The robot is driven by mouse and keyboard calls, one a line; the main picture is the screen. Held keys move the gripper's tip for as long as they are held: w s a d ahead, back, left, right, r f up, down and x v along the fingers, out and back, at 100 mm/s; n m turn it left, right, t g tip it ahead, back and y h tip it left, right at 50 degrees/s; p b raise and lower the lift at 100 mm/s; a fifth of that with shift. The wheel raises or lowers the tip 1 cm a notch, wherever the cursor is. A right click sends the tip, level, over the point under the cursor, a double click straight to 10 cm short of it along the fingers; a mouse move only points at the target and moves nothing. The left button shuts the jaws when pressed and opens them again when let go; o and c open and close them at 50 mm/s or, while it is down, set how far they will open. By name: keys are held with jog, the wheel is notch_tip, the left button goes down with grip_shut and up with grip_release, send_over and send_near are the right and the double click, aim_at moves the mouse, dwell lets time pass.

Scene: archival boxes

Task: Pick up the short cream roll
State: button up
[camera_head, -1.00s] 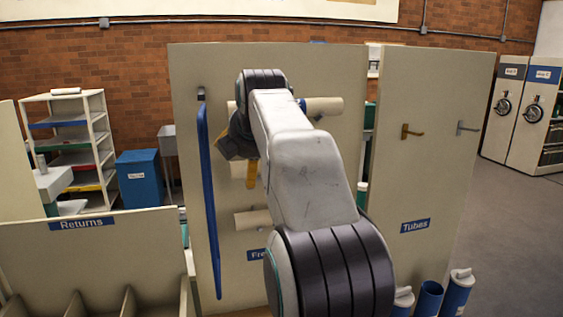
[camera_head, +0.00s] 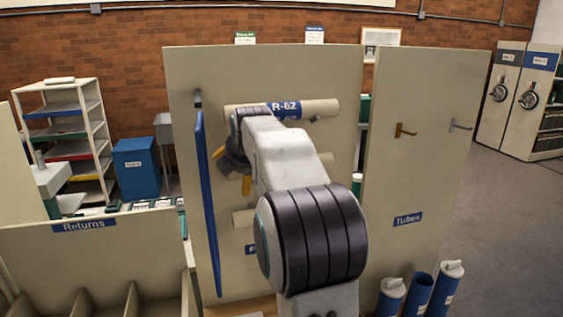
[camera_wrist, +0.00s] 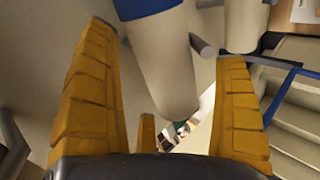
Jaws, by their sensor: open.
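Several cream rolls lie sideways on pegs on the beige panel, one above another. The top roll (camera_head: 320,107) has a blue R-62 label and looks long. A middle roll (camera_head: 326,159) is partly hidden behind my arm. A lower roll (camera_head: 243,217) shows only its left end; I cannot tell which is the short one. My gripper (camera_head: 231,170) is open near the left ends of the middle and lower rolls. In the wrist view, a cream roll with a blue band (camera_wrist: 165,65) lies between the spread yellow fingers, with gaps on both sides. Another cream roll (camera_wrist: 245,25) is beyond the right finger.
A long blue bar (camera_head: 207,200) stands upright on the panel left of my gripper. A second panel (camera_head: 425,150) with two empty hooks is at right. Blue tubes (camera_head: 418,296) stand at its foot. The Returns bin (camera_head: 120,245) is at front left.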

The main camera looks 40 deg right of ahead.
jog(key=shift+w+f, duration=0.15)
jog(key=c, duration=1.4)
